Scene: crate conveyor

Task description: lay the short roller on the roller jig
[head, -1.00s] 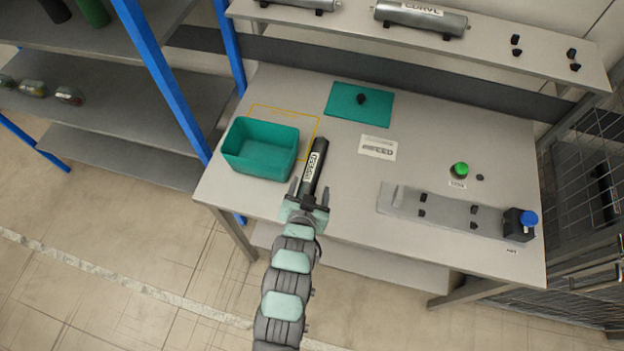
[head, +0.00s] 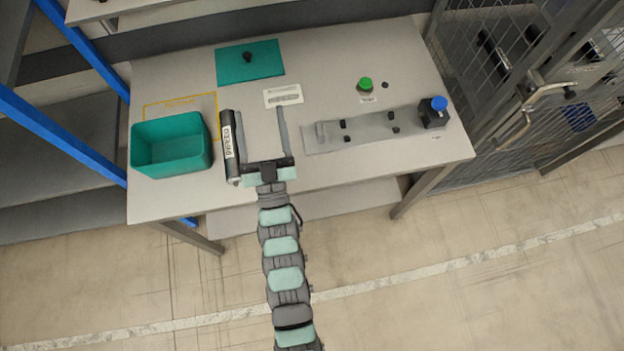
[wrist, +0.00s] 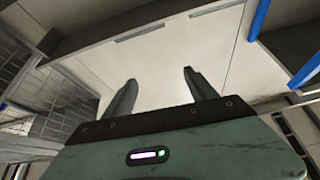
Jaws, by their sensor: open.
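The short roller (head: 231,148) is a dark cylinder with a white label. It shows in the head view beside the right wall of the teal bin, over the table's front left part; whether it touches the table is unclear. My gripper (head: 260,112) is open, its fingers wide apart, just right of the roller. The left finger is close beside the roller; contact cannot be told. The wrist view shows the open gripper (wrist: 157,78) with nothing between its fingers, and no roller. The roller jig appears to be the grey plate (head: 370,132) with several small black supports, right of my gripper.
The teal bin (head: 150,170) stands at the table's left. A teal mat (head: 232,65) with a black knob lies at the back. A green button (head: 365,84) is behind the plate, and a blue-topped black block (head: 433,113) stands at its right end. A mesh fence (head: 490,60) stands at right.

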